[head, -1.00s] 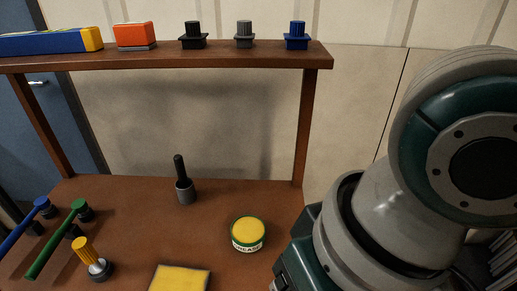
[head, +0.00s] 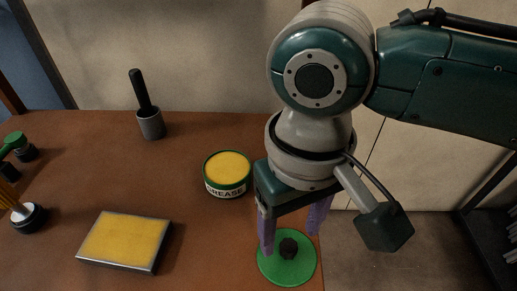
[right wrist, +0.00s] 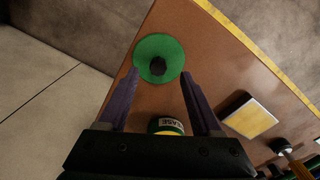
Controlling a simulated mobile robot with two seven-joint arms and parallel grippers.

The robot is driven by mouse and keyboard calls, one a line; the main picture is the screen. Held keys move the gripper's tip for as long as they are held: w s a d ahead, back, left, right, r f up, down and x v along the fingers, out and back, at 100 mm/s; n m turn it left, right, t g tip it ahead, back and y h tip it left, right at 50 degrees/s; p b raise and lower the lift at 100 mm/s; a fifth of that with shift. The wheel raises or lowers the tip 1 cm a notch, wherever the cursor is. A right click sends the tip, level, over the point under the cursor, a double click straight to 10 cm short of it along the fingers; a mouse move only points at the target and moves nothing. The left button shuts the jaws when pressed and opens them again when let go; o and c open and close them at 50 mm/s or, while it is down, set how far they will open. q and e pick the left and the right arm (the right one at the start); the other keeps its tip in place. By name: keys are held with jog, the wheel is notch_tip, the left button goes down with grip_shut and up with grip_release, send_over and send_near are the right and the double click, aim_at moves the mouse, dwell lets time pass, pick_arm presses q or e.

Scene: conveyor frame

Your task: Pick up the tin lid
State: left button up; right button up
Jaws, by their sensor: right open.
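The tin lid (head: 273,268) is a flat green disc with a dark knob (head: 289,247) in its middle, lying on the brown table near its right edge. My right gripper (head: 292,238) is above the lid, its purple fingers open and pointing down. In the right wrist view the lid (right wrist: 143,52) lies beyond the open fingertips (right wrist: 160,72), with the knob (right wrist: 158,66) roughly between them. The gripper is empty. The grease tin (head: 227,172), green and white with a yellow top, stands behind and left of the lid. My left gripper is not in view.
A yellow-topped block (head: 125,241) lies at the front left. A dark-handled tool in a grey cup (head: 150,122) stands at the back. A yellow-handled brush (head: 22,212) stands at the left. Bare tabletop (head: 215,240) separates the block from the lid.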

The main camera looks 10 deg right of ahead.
aim_at(290, 247)
notch_tip(290, 247, down, 4)
jog(key=shift+d+f+b, duration=0.15)
jog(key=shift+b, duration=0.4)
grip_shut()
